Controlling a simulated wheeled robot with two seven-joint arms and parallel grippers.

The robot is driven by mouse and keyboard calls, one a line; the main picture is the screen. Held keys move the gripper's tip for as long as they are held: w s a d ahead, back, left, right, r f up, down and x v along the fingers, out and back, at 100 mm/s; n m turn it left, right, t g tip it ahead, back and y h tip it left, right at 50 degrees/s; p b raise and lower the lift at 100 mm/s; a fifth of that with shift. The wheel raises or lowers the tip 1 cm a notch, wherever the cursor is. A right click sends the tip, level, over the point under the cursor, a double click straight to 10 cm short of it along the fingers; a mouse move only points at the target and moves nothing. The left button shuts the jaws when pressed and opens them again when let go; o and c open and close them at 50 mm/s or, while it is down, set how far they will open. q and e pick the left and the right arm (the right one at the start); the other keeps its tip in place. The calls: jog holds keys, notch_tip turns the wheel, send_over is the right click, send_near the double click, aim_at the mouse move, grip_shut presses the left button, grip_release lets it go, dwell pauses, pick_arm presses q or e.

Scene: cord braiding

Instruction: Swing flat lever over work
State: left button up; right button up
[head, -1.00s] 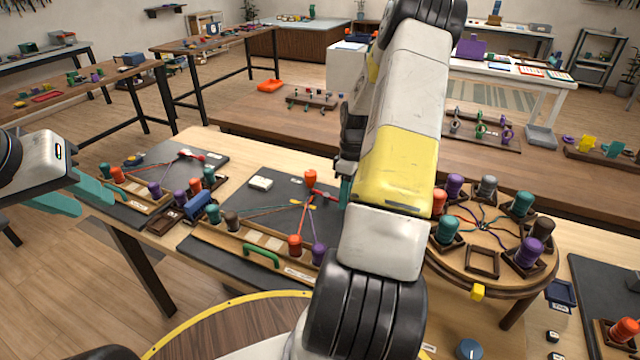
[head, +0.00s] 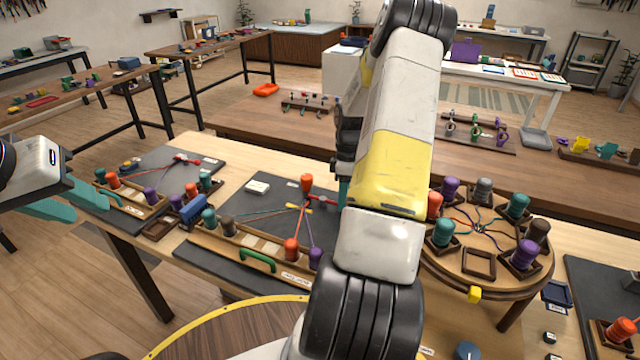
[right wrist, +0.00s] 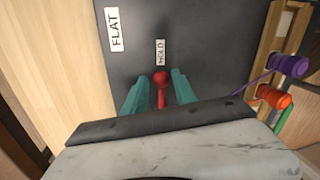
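In the right wrist view a red-knobbed lever (right wrist: 161,80) stands on the dark board (right wrist: 215,55), just below the HOLD label (right wrist: 160,52). The FLAT label (right wrist: 117,30) lies to its left. My right gripper (right wrist: 162,82) has its teal fingers on both sides of the knob; whether they touch it is unclear. In the head view my right arm hides most of this spot; a teal finger (head: 343,190) shows at its edge. My left gripper (head: 72,200) is at far left, its fingers apart and empty.
Orange (head: 291,248) and purple (head: 316,258) spools with cords stand on the middle board. A round stand (head: 479,262) with several spools is right of my right arm. A similar board (head: 165,165) lies to the left.

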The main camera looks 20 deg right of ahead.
jog(key=shift+o, duration=0.5)
notch_tip(320, 180, up, 8)
jog(key=w, duration=0.1)
jog(key=shift+d+f, duration=0.15)
jog(key=shift+d, duration=0.25)
